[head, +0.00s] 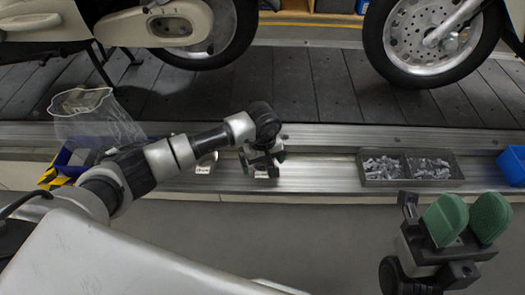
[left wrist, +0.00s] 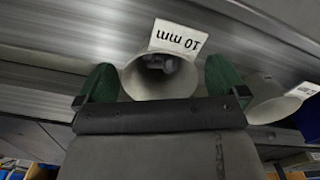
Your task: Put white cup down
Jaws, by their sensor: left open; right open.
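A white cup (left wrist: 136,82) with a "10 mm" label stands on the metal ledge, with small grey parts inside. In the left wrist view the green fingertips of my left gripper (left wrist: 162,82) are on either side of it, and the jaws are open. In the head view my left gripper (head: 262,162) is over the ledge and mostly hides this cup; its label shows below. A second white labelled cup (left wrist: 266,104) is to the right in the left wrist view, and to the left in the head view (head: 206,162). My right gripper (head: 467,220) is open and empty at the lower right.
A grey tray (head: 410,181) of metal parts sits on the ledge, with a blue bin (head: 512,164) to its right. A clear bag-like container (head: 92,122) and a blue bin (head: 78,158) are at left. Two-wheelers stand on the dark slat conveyor (head: 300,85) behind.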

